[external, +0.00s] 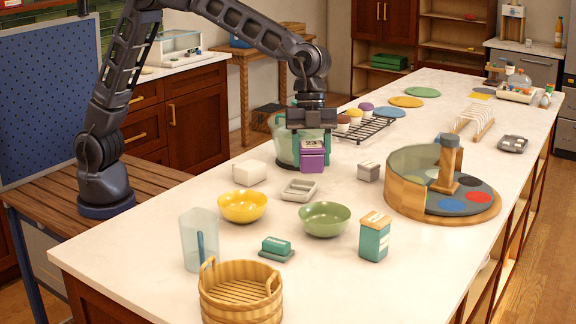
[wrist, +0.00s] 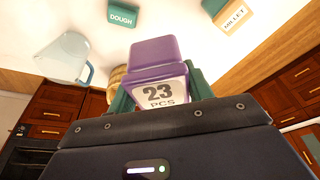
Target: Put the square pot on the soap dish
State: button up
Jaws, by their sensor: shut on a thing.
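The square pot (external: 312,156) is a purple square container with a white label reading 23. It shows close up in the wrist view (wrist: 157,75), with the label facing the camera. My gripper (external: 305,135) is shut on it, with green fingers on either side in the wrist view. The pot is upright in the external view; I cannot tell exactly how high it is above the counter. The soap dish (external: 300,189), which I take to be the small pale grey tray, lies on the counter just in front of and below the pot. It is empty and out of sight in the wrist view.
A yellow bowl (external: 243,206) and a green bowl (external: 325,219) stand just in front of the dish. A white block (external: 249,172) is to its left and a small grey box (external: 368,171) to its right. A clear bucket (external: 283,150) stands behind the pot.

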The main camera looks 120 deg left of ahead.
jog(key=s+a+n+t+y, duration=0.1)
jog(key=s+a+n, duration=0.4)
jog(key=s+a, duration=0.65)
jog(key=s+a+n+y, duration=0.2)
jog(key=s+a+n, duration=0.5)
jog(key=a, duration=0.8)
jog(key=shift+m, duration=0.7)
jog(key=f, duration=1.2)
jog(key=s+f, duration=0.1)
jog(key=f, duration=0.5)
jog(key=shift+a+f, duration=0.1)
jog(key=shift+f, duration=0.1)
jog(key=shift+f, duration=0.65)
jog(key=o, duration=1.1)
jog(key=shift+r, duration=0.1)
jog(key=v, duration=1.3)
jog(key=shift+s+a+r, duration=0.1)
